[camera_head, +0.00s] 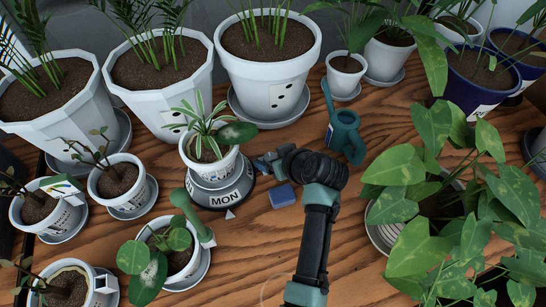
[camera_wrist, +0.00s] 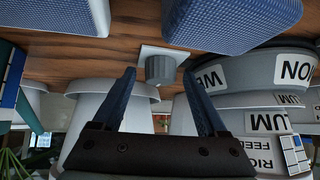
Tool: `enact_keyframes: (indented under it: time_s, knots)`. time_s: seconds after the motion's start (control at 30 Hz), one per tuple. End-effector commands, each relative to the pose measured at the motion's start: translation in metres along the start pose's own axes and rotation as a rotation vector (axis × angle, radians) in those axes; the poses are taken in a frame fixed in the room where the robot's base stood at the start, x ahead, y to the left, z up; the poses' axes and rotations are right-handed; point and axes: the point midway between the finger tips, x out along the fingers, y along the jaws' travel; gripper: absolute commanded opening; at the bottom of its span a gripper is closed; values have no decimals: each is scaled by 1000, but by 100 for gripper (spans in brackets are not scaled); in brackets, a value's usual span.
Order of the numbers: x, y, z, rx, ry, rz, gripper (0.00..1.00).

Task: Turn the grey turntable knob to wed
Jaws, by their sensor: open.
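The turntable (camera_head: 232,200) is a dark grey round base under a small potted plant. Its MON label faces the head camera, and a white pointer (camera_head: 230,214) lies on the table in front. In the wrist view the turntable's labelled rim (camera_wrist: 260,70) is at the right, upside down and cut off. A small grey round knob (camera_wrist: 160,69) on a white square plate stands at the wrist view's centre. My open gripper (camera_wrist: 158,78) is empty, its two fingertips flanking the knob in the picture; the depth gap is unclear. In the head view my gripper (camera_head: 268,163) is right of the turntable.
A blue block (camera_head: 282,197) lies just below my gripper; textured blue blocks (camera_wrist: 230,20) also fill the wrist view's top. A teal watering can (camera_head: 345,135) stands to the right. Potted plants crowd the left, back and right. Bare wood (camera_head: 255,250) is open at the front.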

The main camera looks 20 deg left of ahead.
Motion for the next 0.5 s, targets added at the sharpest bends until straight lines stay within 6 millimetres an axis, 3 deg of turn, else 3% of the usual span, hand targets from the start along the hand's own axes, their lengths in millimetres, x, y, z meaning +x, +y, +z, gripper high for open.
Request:
enact_keyframes:
  time_s: [0.07,0.4,0.5]
  knots:
    - [0,0,0,0,0,0,75]
    - [0,0,0,0,0,0,14]
    - [0,0,0,0,0,0,0]
